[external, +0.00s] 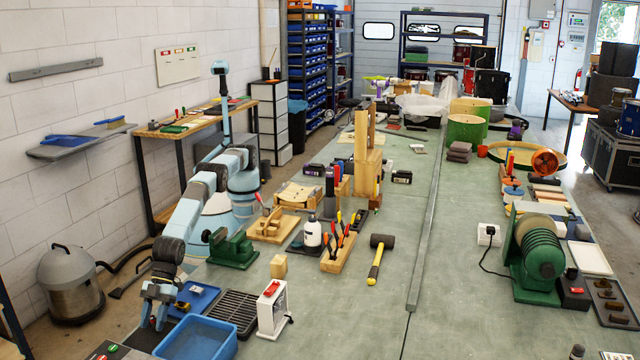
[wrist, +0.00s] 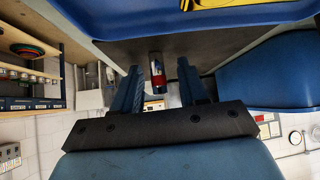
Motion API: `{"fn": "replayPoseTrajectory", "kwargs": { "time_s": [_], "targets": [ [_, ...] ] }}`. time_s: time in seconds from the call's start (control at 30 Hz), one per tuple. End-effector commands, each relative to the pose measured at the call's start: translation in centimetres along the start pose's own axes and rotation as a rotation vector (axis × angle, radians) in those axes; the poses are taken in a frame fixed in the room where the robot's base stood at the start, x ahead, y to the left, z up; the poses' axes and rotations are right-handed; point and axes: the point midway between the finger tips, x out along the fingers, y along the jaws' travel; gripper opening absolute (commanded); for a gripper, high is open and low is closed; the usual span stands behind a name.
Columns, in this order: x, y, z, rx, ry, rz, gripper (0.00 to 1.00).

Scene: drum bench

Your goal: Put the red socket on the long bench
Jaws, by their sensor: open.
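A small cylinder with a red band (wrist: 157,78), apparently the red socket, shows in the wrist view between my fingers. I cannot tell whether it is within their reach. A small red item (external: 182,305), perhaps the same thing, shows in the external view at the near left of the blue tray (external: 203,292). My gripper (external: 155,322) is open, with its fingers pointing down beside the tray's left end; it also shows in the wrist view (wrist: 160,85). The long bench (external: 365,325) has a grey-green top with free patches.
A blue bin (external: 180,352) stands just right of my gripper, in front of a black grate (external: 232,312). A white box with a red top (external: 272,308), a wooden block (external: 278,267) and a green vise (external: 232,248) stand nearby. A mallet (external: 377,262) lies farther right.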

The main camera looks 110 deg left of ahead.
Motion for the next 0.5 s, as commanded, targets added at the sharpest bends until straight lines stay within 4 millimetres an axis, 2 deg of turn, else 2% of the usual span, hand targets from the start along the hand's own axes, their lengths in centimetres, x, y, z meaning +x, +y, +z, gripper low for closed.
{"fn": "replayPoseTrajectory", "kwargs": {
  "time_s": [0.17,0.5],
  "targets": [
    [0.02,0.02,0.03,0.000,0.000,0.000,0.43],
    [0.01,0.04,0.03,0.000,0.000,0.000,0.11]
  ]
}}
